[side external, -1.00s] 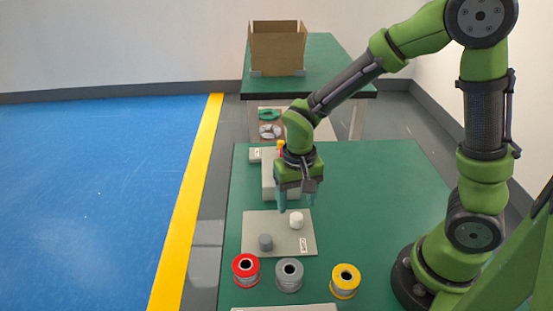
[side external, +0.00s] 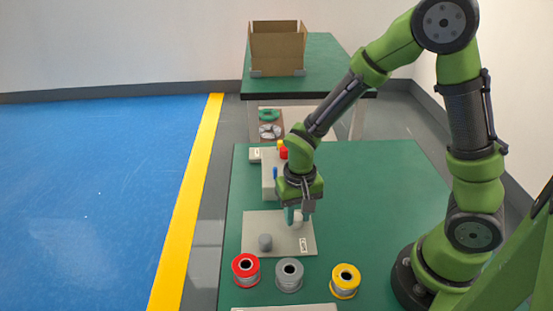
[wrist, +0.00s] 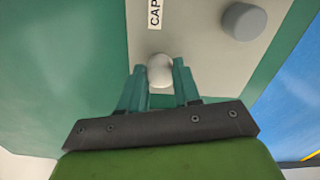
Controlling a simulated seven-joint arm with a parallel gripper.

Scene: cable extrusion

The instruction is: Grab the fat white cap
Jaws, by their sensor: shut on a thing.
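The fat white cap (wrist: 160,70) sits between my gripper's fingertips in the wrist view, and it shows partly hidden in the side view (side external: 297,221). My gripper (wrist: 160,82) is shut on the white cap, one finger on each side. In the side view my gripper (side external: 298,216) is low over the right part of the light grey plate (side external: 263,221). I cannot tell whether the cap touches the plate. A grey cap (side external: 265,242) stands on the plate to the front left, and it also shows in the wrist view (wrist: 243,21).
A red spool (side external: 246,269), a grey spool (side external: 289,274) and a yellow spool (side external: 344,280) stand in front of the plate. A grey box (side external: 267,182) with coloured parts is behind it. The green table (side external: 390,200) is clear on the right. A carton (side external: 277,48) stands farther back.

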